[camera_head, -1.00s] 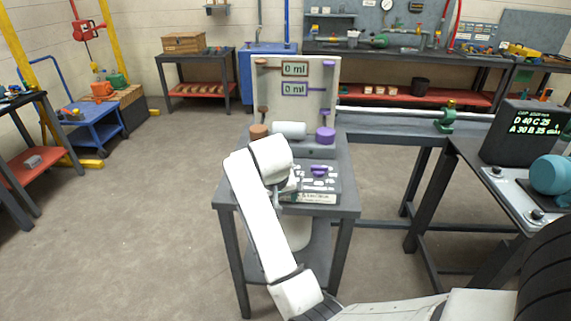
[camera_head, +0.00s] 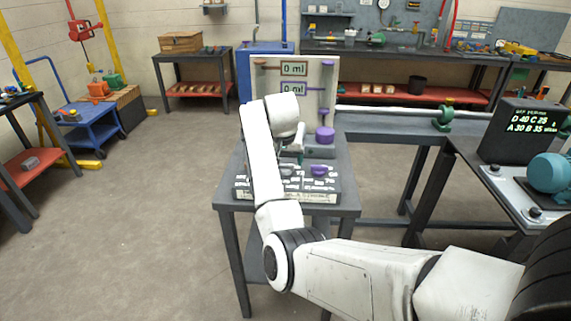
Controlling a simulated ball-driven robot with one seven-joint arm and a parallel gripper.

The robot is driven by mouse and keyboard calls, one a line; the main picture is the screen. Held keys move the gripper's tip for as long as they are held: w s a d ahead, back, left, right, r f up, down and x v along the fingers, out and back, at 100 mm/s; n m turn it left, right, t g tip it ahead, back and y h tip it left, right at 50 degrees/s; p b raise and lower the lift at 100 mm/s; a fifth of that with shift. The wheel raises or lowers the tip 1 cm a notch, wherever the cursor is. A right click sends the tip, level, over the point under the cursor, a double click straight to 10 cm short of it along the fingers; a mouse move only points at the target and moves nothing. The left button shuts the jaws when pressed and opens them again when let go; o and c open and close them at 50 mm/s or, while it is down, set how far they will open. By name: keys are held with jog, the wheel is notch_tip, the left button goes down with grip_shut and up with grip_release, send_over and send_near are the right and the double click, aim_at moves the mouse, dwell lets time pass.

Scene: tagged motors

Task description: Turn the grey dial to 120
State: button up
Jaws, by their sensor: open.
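A dark panel (camera_head: 327,192) with white lettering and knobs lies on the small grey table (camera_head: 343,209). A purple knob (camera_head: 319,170) shows at its right. My gripper (camera_head: 290,161) points down over the panel's back middle, left of the purple knob. Its fingers are small and partly hidden by my white wrist; it looks empty. My arm covers the panel's left part. I cannot make out the grey dial clearly, nor its setting, nor whether my fingers touch it.
An upright board (camera_head: 321,72) with two "0 ml" displays stands behind the panel, with a purple cylinder (camera_head: 324,134) at its foot. A dark screen (camera_head: 524,129) and a teal motor (camera_head: 549,171) stand on the right bench. Open floor lies to the left.

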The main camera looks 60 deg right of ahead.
aim_at(286, 165)
jog(key=shift+x, duration=1.7)
jog(key=shift+c, duration=0.5)
jog(key=c, duration=1)
jog(key=shift+o, duration=0.2)
